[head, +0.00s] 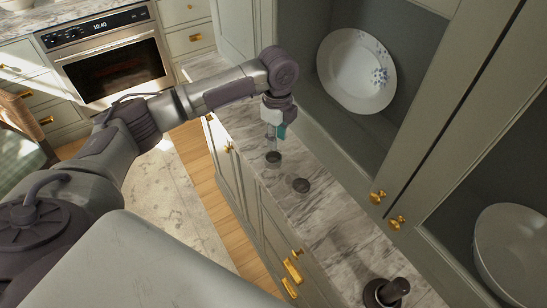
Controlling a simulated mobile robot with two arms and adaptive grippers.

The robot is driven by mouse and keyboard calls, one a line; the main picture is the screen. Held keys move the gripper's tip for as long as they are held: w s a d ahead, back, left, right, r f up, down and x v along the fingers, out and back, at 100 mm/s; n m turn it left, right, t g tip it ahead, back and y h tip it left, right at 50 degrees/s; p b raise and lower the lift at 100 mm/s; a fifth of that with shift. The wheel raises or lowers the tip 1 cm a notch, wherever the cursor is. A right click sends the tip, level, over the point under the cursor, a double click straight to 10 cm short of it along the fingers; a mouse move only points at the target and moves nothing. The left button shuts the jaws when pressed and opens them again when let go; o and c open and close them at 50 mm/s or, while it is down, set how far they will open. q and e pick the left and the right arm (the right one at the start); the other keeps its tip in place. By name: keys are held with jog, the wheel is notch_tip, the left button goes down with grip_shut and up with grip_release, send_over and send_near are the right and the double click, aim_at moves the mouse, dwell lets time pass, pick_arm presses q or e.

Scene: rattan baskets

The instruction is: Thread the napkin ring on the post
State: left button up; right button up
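My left gripper (275,133) points down over the marble counter, with a teal pad showing on one finger. The small view does not show how far apart its fingers are. A small dark round piece (273,158), perhaps a ring, is just below the fingertips in the picture; I cannot tell if they touch. A second dark round piece (301,185) lies on the counter a little nearer. A short black post (394,290) stands on a round dark base near the bottom right, well apart from the gripper. Which round piece is the napkin ring is unclear. My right gripper is not in view.
The marble counter (335,222) is narrow, with clear room between the round pieces and the post. Cabinet doors with gold knobs (378,197) border it on the right. A floral plate (356,70) stands in the open cabinet. An oven (115,62) is at the far left.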

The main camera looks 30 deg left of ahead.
aim_at(277, 158)
pick_arm(q)
jog(key=shift+s+d+f+p, duration=0.1)
jog(key=shift+f+p, duration=0.25)
jog(key=shift+f, duration=0.15)
jog(key=shift+s+d+f+p, duration=0.1)
jog(key=shift+f+p, duration=0.2)
jog(key=shift+f, duration=0.2)
notch_tip(277, 158, down, 2)
jog(key=shift+f, duration=0.15)
jog(key=shift+w+f, duration=0.1)
jog(key=shift+f, duration=0.15)
grip_shut()
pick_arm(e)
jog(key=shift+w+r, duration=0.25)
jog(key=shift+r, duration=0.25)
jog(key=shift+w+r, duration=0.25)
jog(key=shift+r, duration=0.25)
